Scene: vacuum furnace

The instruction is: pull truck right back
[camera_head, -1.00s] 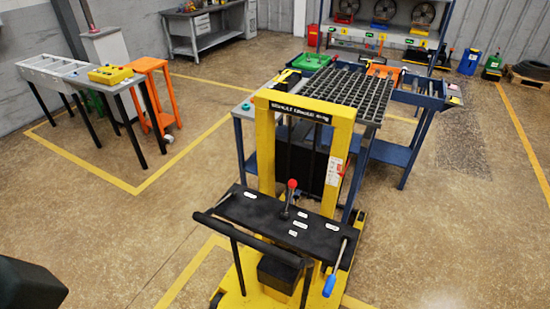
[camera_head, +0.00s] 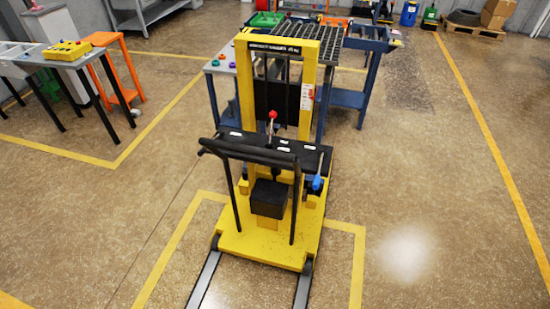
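The yellow truck (camera_head: 245,236) stands upright in the middle of the camera_head view, with a tall mast frame (camera_head: 246,95), a black panel and a black push handle (camera_head: 250,153) facing me. A red-knobbed lever (camera_head: 272,116) rises from the panel, and a blue-gripped lever (camera_head: 317,183) is at its right. Two grey rails (camera_head: 205,281) run on the floor from the truck's near edge toward me. A dark slotted grid (camera_head: 340,39) lies behind the mast. Neither of my grippers is in view.
A blue-framed table (camera_head: 347,98) stands behind the truck. At left are a grey table with a yellow control box (camera_head: 67,50) and an orange stand (camera_head: 104,40). Yellow lines mark the floor. Open floor lies to the right and left of the truck.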

